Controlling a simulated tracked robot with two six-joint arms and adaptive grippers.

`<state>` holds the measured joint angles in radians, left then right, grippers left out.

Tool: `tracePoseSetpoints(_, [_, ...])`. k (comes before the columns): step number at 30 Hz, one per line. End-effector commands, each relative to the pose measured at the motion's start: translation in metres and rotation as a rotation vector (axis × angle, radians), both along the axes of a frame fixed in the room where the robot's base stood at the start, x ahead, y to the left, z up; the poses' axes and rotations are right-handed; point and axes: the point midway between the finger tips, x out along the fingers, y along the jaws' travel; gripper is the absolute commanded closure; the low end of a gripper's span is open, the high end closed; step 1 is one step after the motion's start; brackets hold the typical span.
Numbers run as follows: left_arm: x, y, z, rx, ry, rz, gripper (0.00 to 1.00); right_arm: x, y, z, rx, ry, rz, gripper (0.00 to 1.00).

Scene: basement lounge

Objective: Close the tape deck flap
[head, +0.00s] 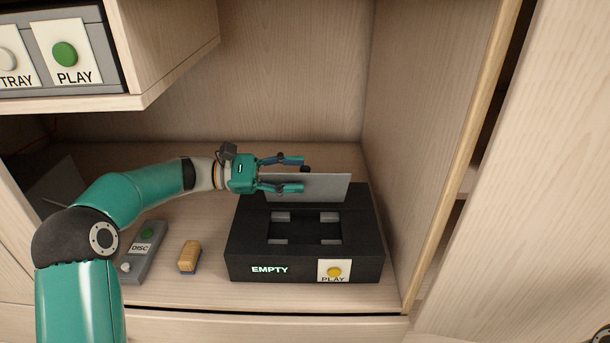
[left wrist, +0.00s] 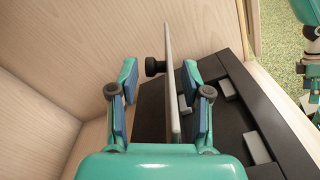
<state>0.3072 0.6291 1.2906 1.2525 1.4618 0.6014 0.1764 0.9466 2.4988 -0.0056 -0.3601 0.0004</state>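The tape deck (head: 235,245) is a black box on the cabinet shelf. It has a lit EMPTY sign and a yellow PLAY button (head: 334,272). Its grey flap (head: 325,188) stands upright at the back of the open well. In the left wrist view the flap (left wrist: 172,85) shows edge-on, with a dark knob (left wrist: 154,67) on its left side. My left gripper (head: 303,175) is open, with one finger in front of the flap and one behind. In the left wrist view the flap is closer to the right finger; I cannot tell whether they touch.
A grey DISC remote (head: 144,250) and a small tan-and-blue block (head: 189,257) lie left of the deck. A cabinet wall (head: 425,120) stands close on the right. A shelf unit with TRAY and PLAY buttons (head: 65,53) hangs at upper left.

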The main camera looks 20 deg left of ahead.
Motion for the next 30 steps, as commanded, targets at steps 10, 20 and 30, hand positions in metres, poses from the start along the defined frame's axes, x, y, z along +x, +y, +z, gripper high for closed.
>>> tracePoseSetpoints(10, [-0.003, 0.010, -0.001, -0.001, 0.004, -0.001, 0.52, 0.000, 0.000, 0.001, 0.000, 0.000, 0.000, 0.09])
tracePoseSetpoints(20, [-0.018, 0.068, -0.002, -0.001, 0.002, 0.002, 0.52, 0.000, 0.000, 0.001, 0.000, 0.000, 0.000, 0.09])
tracePoseSetpoints(30, [-0.030, 0.112, -0.002, 0.000, 0.002, -0.001, 0.52, 0.000, 0.000, 0.001, 0.000, 0.000, 0.000, 0.09])
